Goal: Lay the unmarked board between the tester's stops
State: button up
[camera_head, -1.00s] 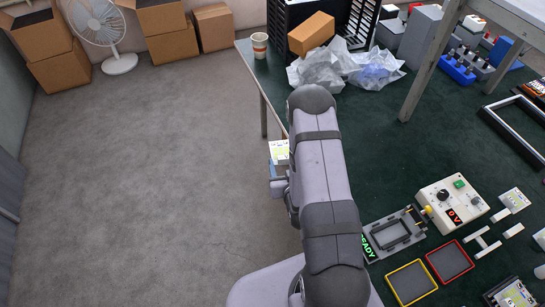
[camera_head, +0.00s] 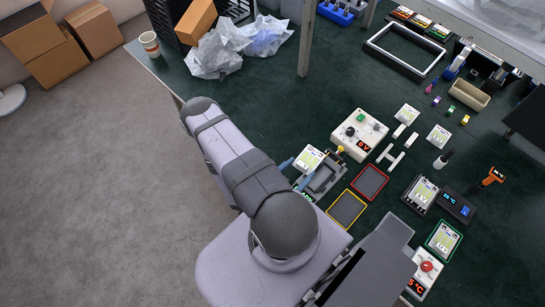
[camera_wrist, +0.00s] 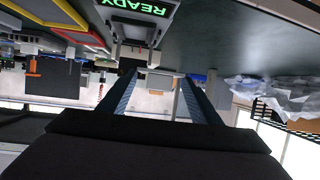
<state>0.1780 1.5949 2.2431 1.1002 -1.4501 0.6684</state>
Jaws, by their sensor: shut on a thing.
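My gripper (camera_head: 302,169) is shut on a small board (camera_head: 308,158) with a white, yellow-green printed face. Its two blue fingers grip the board's sides. The tester (camera_head: 322,178), a grey fixture with a dark rectangular opening, lies just right of and below the board in the head view. The board appears above the tester's upper left part; the height gap cannot be told. In the wrist view my fingers (camera_wrist: 160,78) point toward the tester's side, and its green READY sign (camera_wrist: 140,6) shows at the top. The stops and any mark on the board are too small to tell.
A control box (camera_head: 360,133) with a red display stands beside the tester. A red-rimmed tray (camera_head: 369,182) and a yellow-rimmed tray (camera_head: 347,209) lie to its right and below. Other boards (camera_head: 407,115) (camera_head: 438,135) lie farther right.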

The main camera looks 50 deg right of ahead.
jog(key=s+r+m+g+p, duration=0.1)
jog(key=s+r, duration=0.2)
jog(key=s, duration=0.2)
jog(key=shift+d+r+g, duration=0.3)
jog(key=shift+d+r, duration=0.05)
jog(key=shift+w+f, duration=0.1)
jog(key=shift+f, duration=0.05)
notch_tip(320, 180, down, 8)
jog(key=b, duration=0.7)
jog(key=shift+f, duration=0.15)
jog(key=shift+a+f+b, duration=0.1)
jog(key=shift+f+b, duration=0.4)
dwell(1.7)
jog(key=o, duration=1.1)
jog(key=shift+o, duration=0.2)
jog(key=shift+a, duration=0.1)
